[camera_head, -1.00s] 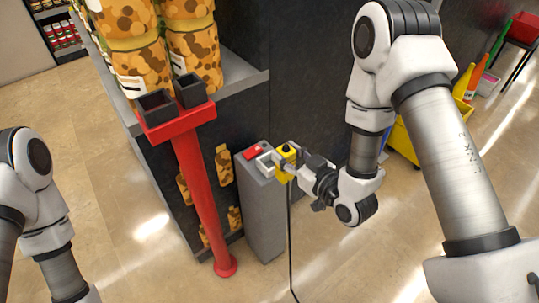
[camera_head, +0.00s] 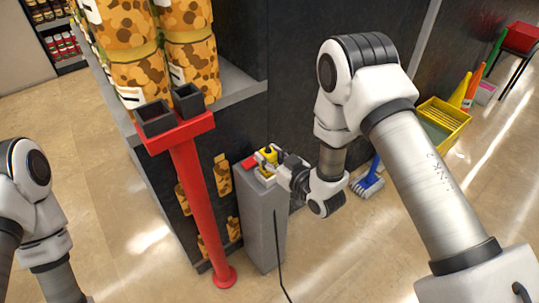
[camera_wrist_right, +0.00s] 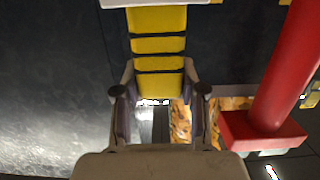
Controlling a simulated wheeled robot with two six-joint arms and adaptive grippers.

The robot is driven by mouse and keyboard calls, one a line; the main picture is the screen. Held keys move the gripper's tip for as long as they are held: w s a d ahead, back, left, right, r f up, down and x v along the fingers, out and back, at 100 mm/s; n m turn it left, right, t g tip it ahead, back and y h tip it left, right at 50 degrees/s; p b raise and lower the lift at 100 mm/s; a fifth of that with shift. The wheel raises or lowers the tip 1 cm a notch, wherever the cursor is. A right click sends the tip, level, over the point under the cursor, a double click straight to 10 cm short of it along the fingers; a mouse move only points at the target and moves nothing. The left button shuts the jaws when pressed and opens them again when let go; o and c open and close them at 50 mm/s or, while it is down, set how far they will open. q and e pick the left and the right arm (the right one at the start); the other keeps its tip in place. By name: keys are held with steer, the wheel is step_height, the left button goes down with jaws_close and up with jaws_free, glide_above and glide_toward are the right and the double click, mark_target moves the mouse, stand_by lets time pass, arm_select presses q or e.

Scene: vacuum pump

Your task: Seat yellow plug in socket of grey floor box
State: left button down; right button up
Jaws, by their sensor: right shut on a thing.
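The grey floor box (camera_head: 262,225) stands upright beside the shelf, with its pale socket end at the top. My right gripper (camera_head: 275,170) is shut on the yellow plug (camera_head: 267,154) at the top of the box. The plug overlaps the socket area, and I cannot tell how deep it sits. In the right wrist view the ribbed yellow plug (camera_wrist_right: 158,45) lies between the fingers (camera_wrist_right: 160,90), with its far end at a pale edge (camera_wrist_right: 165,2). A dark cable (camera_head: 278,255) hangs down in front of the box. My left gripper is out of view.
A red post (camera_head: 200,200) with dark square cups stands just left of the box; it also shows in the right wrist view (camera_wrist_right: 285,75). A shelf with large patterned containers (camera_head: 190,60) is behind it. A yellow bucket (camera_head: 440,122) and blue mop (camera_head: 368,180) stand right.

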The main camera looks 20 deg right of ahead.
steer(key=o, duration=1.2)
steer(key=shift+f, duration=0.1)
